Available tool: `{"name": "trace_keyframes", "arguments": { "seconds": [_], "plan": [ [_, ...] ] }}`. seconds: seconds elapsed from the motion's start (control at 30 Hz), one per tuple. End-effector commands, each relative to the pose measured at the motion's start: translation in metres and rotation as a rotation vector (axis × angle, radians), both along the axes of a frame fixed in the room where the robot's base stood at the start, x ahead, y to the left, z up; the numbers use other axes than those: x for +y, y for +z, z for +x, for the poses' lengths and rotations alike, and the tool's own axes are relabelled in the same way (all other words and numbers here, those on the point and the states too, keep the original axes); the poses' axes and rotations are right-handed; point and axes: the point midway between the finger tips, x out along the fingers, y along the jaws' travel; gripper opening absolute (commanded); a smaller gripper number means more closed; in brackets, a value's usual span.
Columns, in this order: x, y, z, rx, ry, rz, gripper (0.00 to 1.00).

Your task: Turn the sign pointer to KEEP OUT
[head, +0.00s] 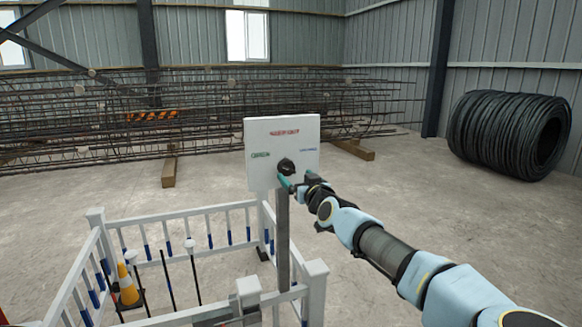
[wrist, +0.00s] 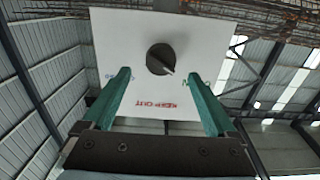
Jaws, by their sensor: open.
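A white sign board (head: 258,138) stands on a grey post. It has a red KEEP OUT label (head: 284,133) at the top, a green label (head: 260,154) at left and a blue label (head: 308,150) at right. A dark round knob (head: 286,167) sits below them. The wrist view is upside down, with KEEP OUT (wrist: 160,105) below the knob (wrist: 160,58). The knob's pale pointer mark aims to the lower right there, between the red and green labels. My gripper (head: 298,180) is open just in front of the board; its green fingers (wrist: 155,78) flank the knob, apart from it.
A white railing (head: 178,214) with blue-banded bars surrounds the near left, with an orange cone (head: 127,286) inside. A long rebar cage (head: 60,120) lies behind, with timber blocks (head: 168,170). A black wire coil (head: 510,135) sits at right. Floor between is clear.

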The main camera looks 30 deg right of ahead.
Motion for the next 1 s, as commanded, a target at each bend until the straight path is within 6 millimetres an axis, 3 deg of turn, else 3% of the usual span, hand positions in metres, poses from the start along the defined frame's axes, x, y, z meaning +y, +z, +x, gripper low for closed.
{"name": "trace_keyframes", "arguments": {
  "seconds": [0.1, 0.3, 0.7, 1.0],
  "plan": [
    [-0.002, 0.003, 0.023, 0.002, 0.003, 0.001, 0.92],
    [-0.005, 0.002, 0.047, 0.000, 0.001, 0.000, 0.92],
    [-0.006, -0.001, 0.054, 0.001, 0.001, 0.000, 0.92],
    [-0.006, 0.000, 0.054, 0.001, 0.001, 0.000, 0.59]
  ]
}}
